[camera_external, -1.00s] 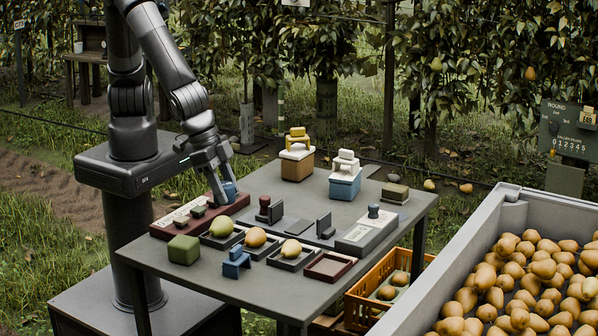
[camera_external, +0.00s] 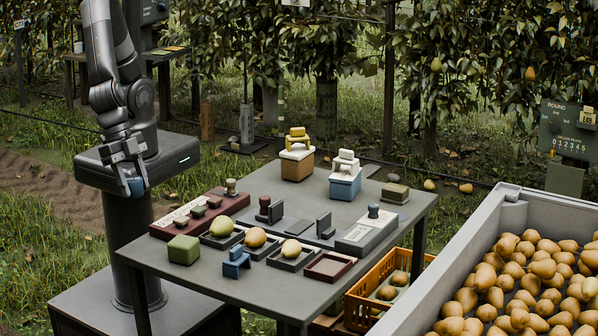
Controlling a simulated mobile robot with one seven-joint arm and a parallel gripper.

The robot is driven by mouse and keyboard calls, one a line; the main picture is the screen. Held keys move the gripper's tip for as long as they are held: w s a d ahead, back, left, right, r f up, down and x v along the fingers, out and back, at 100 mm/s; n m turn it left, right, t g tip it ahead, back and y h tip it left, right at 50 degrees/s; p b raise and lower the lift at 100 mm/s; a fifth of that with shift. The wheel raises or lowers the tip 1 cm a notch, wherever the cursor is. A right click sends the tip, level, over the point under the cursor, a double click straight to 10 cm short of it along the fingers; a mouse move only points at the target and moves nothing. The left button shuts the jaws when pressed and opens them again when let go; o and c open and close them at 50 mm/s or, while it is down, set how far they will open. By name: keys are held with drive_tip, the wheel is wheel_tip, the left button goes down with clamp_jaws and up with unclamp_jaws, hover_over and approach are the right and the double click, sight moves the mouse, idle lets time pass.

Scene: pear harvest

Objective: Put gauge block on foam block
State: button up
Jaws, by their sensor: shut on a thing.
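My gripper (camera_external: 131,178) is shut on a small blue block (camera_external: 137,187), probably the gauge block, and holds it in the air beside my column, left of the table. The gripper's fingers partly hide it. A green block with rounded edges (camera_external: 183,249), probably the foam block, sits on the table's near left corner. Its top is bare and nothing touches it. The held block is up and to the left of it in the picture, well apart.
An orange crate (camera_external: 384,290) and a pear bin (camera_external: 446,270) stand right.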

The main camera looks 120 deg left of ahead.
drive_tip(key=shift+s, duration=0.2)
drive_tip(key=shift+w+a+f, duration=0.1)
drive_tip(key=shift+f, duration=0.05)
hover_over(188, 242)
drive_tip(key=s, duration=0.1)
wheel_tip(188, 242, down, 7)
drive_tip(key=shift+s+r, duration=0.1)
drive_tip(key=shift+s, duration=0.05)
drive_tip(key=shift+f, duration=2)
drive_tip(key=shift+f, duration=0.1)
drive_tip(key=o, duration=1)
drive_tip(key=v, duration=1.2)
